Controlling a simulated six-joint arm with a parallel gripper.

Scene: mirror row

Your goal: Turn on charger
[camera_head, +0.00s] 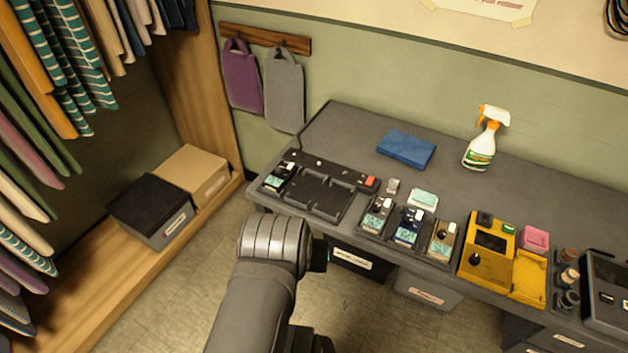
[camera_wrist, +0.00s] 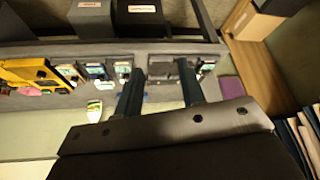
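The charger (camera_head: 318,193) is a black tray with several bays at the left end of the grey desk. A red switch (camera_head: 371,181) sits at its right back corner; its on or off position is too small to tell. One device with a green screen (camera_head: 275,182) stands in the leftmost bay; the other bays look empty. In the wrist view my gripper (camera_wrist: 160,68) has its two fingers apart with nothing between them. The desk shows beyond the fingers, seen from the other way round. In the head view my arm stands in front of the desk, and my fingertips are not clearly seen.
Right of the charger, several devices (camera_head: 407,228) stand in a holder. A yellow unit (camera_head: 489,250) stands farther right. A blue cloth (camera_head: 406,149) and a spray bottle (camera_head: 483,143) are at the back. The desk's back left is clear.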

